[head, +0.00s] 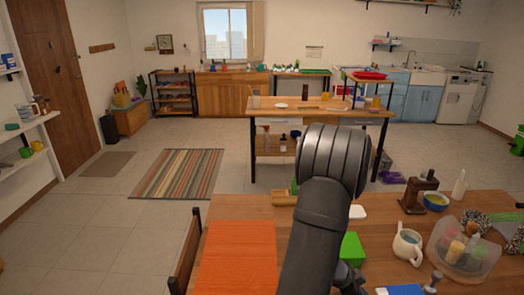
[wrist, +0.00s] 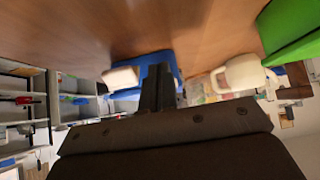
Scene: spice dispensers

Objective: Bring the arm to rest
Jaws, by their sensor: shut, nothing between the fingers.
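My arm rises in the middle of the head view, in front of the wooden table (head: 385,212), with its thick dark joint at the top. My gripper (wrist: 158,78) shows in the wrist view as dark fingers close together, with nothing between them. In the head view the fingers cannot be made out clearly; dark parts show low beside the arm, near the green block (head: 352,248). In the wrist view the tabletop fills the upper part, and the fingers overlap a blue object (wrist: 130,60) in the picture. I cannot tell their distance from it.
The white mug (head: 407,246) stands right of the arm, near a clear bowl of items (head: 462,254). A brown wooden stand (head: 417,196), blue-yellow bowl (head: 435,201) and white bottle (head: 459,187) stand behind. An orange mat (head: 236,258) lies left. A second table (head: 320,108) stands farther back.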

